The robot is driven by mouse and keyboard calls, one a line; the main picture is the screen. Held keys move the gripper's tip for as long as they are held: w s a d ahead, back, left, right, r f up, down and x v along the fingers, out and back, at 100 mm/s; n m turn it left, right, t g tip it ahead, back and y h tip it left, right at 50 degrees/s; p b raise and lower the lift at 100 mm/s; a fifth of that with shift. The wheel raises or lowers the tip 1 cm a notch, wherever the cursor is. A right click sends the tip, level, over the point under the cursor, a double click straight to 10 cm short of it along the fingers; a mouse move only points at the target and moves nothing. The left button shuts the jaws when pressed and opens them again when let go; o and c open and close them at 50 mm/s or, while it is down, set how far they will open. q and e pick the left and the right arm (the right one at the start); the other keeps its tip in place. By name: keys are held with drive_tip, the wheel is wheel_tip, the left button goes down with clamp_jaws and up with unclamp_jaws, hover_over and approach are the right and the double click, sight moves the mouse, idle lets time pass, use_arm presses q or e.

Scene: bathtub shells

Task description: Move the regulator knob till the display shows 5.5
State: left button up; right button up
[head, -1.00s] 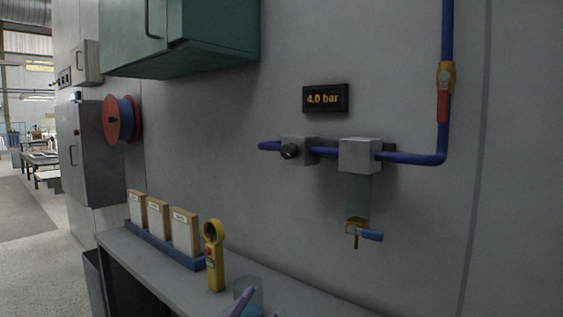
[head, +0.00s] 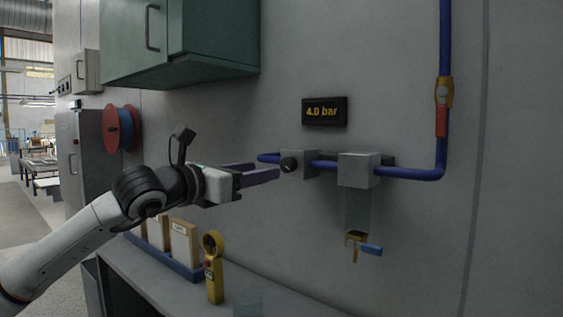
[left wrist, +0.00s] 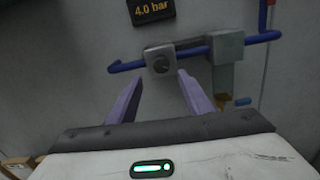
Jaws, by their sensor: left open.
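The regulator knob (head: 289,165) is a small black dial on the front of a grey block (head: 305,163) on the blue wall pipe. The display (head: 325,111) above it reads 4.0 bar. My left gripper (head: 277,172) comes in from the left with two purple fingers, its tips just short of the knob in the head view. In the left wrist view the knob (left wrist: 160,65) shows beyond and between the open fingertips (left wrist: 158,78), with nothing held. The display (left wrist: 151,10) also reads 4.0 bar there. My right gripper is not in view.
A second grey block (head: 359,170) with a clear bowl and brass drain valve (head: 356,243) is right of the knob. A green cabinet (head: 180,45) hangs upper left. Below, a bench (head: 185,287) carries binders and a yellow meter (head: 213,268).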

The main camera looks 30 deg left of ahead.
sight(285, 166)
use_arm(q)
drive_tip(key=w+p, duration=0.1)
drive_tip(key=w, duration=0.1)
drive_tip(key=w+p, duration=0.1)
drive_tip(key=w, duration=0.2)
drive_tip(key=w+p, duration=0.1)
drive_tip(key=w, duration=0.1)
drive_tip(key=shift+w+d+r, duration=0.15)
drive_tip(key=shift+d+r, duration=0.05)
drive_tip(key=shift+d, duration=0.2)
drive_tip(key=shift+w+f+p, duration=0.15)
drive_tip(key=shift+w+p, duration=0.2)
drive_tip(key=shift+w, duration=0.2)
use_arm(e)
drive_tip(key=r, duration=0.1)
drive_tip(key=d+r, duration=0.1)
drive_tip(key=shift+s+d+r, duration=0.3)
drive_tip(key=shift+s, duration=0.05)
use_arm(q)
drive_tip(key=c, duration=1.1)
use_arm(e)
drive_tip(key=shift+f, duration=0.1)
